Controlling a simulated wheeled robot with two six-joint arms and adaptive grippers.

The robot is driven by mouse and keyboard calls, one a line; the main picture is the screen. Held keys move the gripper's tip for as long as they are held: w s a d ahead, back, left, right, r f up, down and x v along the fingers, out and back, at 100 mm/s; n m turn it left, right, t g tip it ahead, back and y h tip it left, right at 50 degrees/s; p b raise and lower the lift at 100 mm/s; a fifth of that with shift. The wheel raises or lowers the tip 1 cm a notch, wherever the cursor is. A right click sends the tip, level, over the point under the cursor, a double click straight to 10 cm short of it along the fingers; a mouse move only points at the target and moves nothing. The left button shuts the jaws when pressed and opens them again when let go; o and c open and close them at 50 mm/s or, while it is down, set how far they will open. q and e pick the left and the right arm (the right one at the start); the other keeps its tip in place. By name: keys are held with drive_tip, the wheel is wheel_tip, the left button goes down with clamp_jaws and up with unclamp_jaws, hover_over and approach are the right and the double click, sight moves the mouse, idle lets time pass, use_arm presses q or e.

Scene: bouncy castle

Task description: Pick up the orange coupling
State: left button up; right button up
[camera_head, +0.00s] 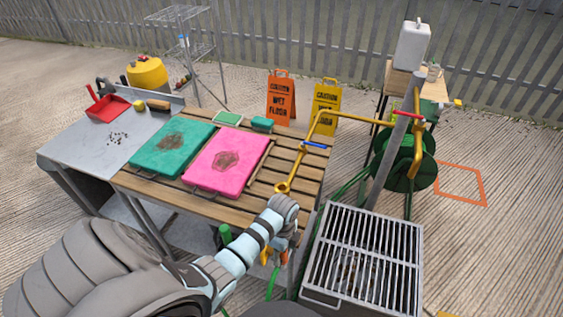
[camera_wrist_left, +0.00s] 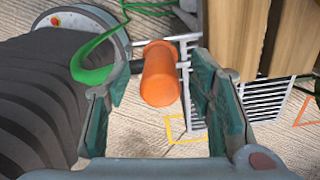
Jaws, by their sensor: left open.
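The orange coupling (camera_wrist_left: 161,76) is a short orange cylinder in the left wrist view. It lies between the two fingers of my left gripper (camera_wrist_left: 160,95), with a visible gap to the right finger. A bright green hose (camera_wrist_left: 92,74) curves in beside its left side; I cannot tell how they join. In the head view, my left gripper (camera_head: 278,246) points down beside the front right corner of the slatted table, open. Orange bits show around it there, mostly hidden by my wrist. My right gripper is in neither view.
The slatted wooden table (camera_head: 300,165) holds a green pad (camera_head: 150,158) and a pink pad (camera_head: 245,148). A metal grate (camera_head: 365,255) stands close to the right of my gripper. A yellow bent pipe (camera_head: 345,116) and a green hose reel (camera_head: 400,165) stand beyond.

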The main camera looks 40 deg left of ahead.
use_arm(q)
drive_tip(key=shift+r, duration=0.1)
clamp_jaws()
